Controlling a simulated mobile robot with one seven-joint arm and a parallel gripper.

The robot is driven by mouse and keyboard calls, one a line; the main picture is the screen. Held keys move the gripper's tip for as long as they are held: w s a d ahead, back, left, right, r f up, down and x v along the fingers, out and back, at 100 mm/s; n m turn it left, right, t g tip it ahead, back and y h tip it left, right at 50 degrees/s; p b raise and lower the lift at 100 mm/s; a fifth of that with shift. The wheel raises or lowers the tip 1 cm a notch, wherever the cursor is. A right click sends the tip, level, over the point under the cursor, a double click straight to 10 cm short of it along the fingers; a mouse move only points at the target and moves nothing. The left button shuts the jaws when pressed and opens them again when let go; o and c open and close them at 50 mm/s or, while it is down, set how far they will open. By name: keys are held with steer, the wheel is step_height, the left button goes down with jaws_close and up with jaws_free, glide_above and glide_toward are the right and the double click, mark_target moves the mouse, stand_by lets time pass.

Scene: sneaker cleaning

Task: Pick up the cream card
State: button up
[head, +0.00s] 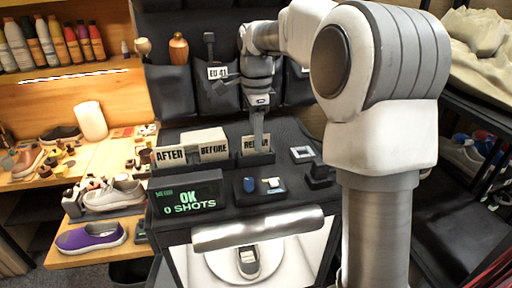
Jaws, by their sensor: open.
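Pale cream cards stand upright in a black rack (215,166) on the dark bench. The left card (170,154) reads AFTER and the middle card (213,149) reads BEFORE. A third card (249,147) at the right is partly hidden by my gripper, with only part of its lettering showing. I cannot tell which one is the cream card. My gripper (259,142) points down right at this right card, its fingers overlapping it in the picture. It is open; I cannot tell whether the card is between the fingers.
A display (187,195) reading "OK 0 SHOTS" stands in front of the rack. A small blue item (249,184) and a small white item (272,184) sit beside it. Below is a lit booth with a shoe (248,261). Pockets with an EU 41 tag (217,72) hang behind.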

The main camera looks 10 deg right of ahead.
steer(key=shift+f, duration=0.45)
jaws_close()
steer(key=shift+r, duration=0.1)
